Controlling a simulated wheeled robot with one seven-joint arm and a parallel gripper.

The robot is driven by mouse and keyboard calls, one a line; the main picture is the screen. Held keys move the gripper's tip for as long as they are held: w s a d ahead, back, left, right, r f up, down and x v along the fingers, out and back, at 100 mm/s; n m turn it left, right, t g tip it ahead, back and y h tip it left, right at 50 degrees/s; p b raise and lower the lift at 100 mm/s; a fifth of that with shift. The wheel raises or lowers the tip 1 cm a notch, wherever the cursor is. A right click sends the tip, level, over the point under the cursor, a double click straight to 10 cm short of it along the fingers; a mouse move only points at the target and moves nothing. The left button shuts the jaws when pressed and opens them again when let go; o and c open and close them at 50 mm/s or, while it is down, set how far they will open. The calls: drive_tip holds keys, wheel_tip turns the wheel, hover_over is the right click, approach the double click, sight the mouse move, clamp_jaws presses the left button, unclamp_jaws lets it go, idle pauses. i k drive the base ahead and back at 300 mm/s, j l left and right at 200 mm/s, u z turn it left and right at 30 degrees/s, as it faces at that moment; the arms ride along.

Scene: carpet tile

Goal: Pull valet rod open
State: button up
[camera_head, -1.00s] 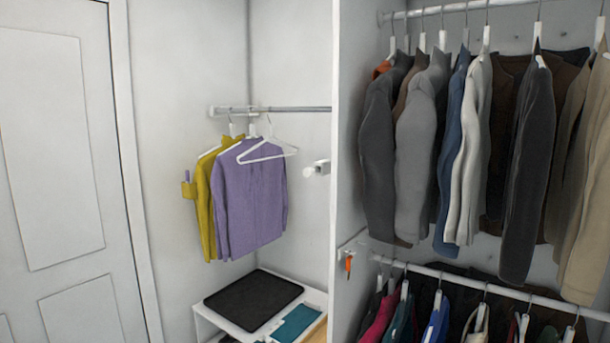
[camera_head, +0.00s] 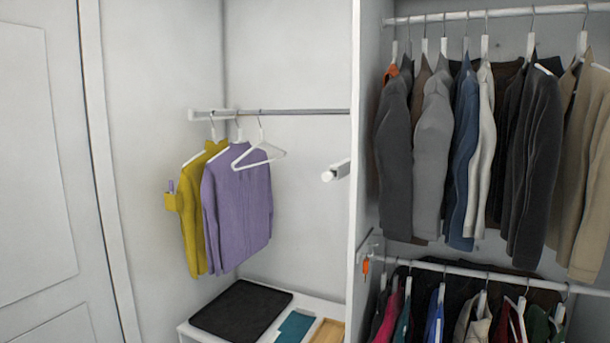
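A short white rod with a rounded end (camera_head: 336,171), which looks like the valet rod, sticks out into the alcove beside the white partition (camera_head: 357,120). Only a short length of it shows, and its mount is hidden behind the partition's front edge. It is below and apart from the grey hanging rail (camera_head: 285,111). My gripper is not in view.
A yellow garment (camera_head: 192,225), a purple shirt (camera_head: 236,215) and an empty white hanger (camera_head: 258,154) hang in the alcove. A low white unit (camera_head: 184,330) holds a black tray (camera_head: 240,309). Jackets (camera_head: 433,150) fill the right closet. A door (camera_head: 35,150) stands left.

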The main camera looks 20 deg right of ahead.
sight(327, 177)
drive_tip(key=i+j, duration=0.25)
drive_tip(key=i+j+z, duration=0.15)
drive_tip(key=j, duration=0.35)
drive_tip(key=i+j, duration=0.3)
drive_tip(key=i+j+z, duration=0.15)
drive_tip(key=j, duration=0.35)
drive_tip(key=i+j+z, duration=0.1)
drive_tip(key=i, duration=0.35)
